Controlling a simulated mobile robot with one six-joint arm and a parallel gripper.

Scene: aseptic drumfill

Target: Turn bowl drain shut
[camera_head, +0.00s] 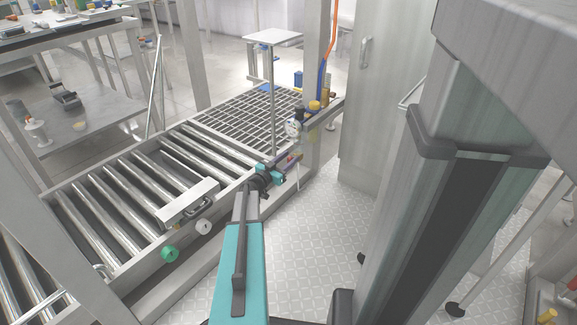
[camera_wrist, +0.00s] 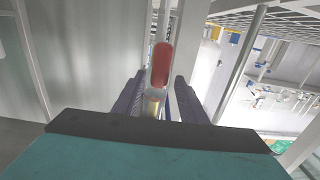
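The drain handle, a lever with a red grip (camera_wrist: 160,64), stands upright in the middle of the wrist view. Its pale lower part and a small yellow-orange piece (camera_wrist: 153,105) show between my fingers. My gripper (camera_wrist: 160,98) has its two dark fingers one on each side of the lever, with a narrow gap visible, so it looks open around it. In the head view my gripper (camera_head: 291,168) is at the right side rail of the conveyor, with a small reddish part near the tips. The bowl and the valve body cannot be made out clearly.
A round gauge (camera_head: 293,128) and brass fittings (camera_head: 315,106) sit just beyond my gripper. A grey cabinet (camera_head: 385,100) stands to the right. The tread-plate floor (camera_head: 325,235) is clear.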

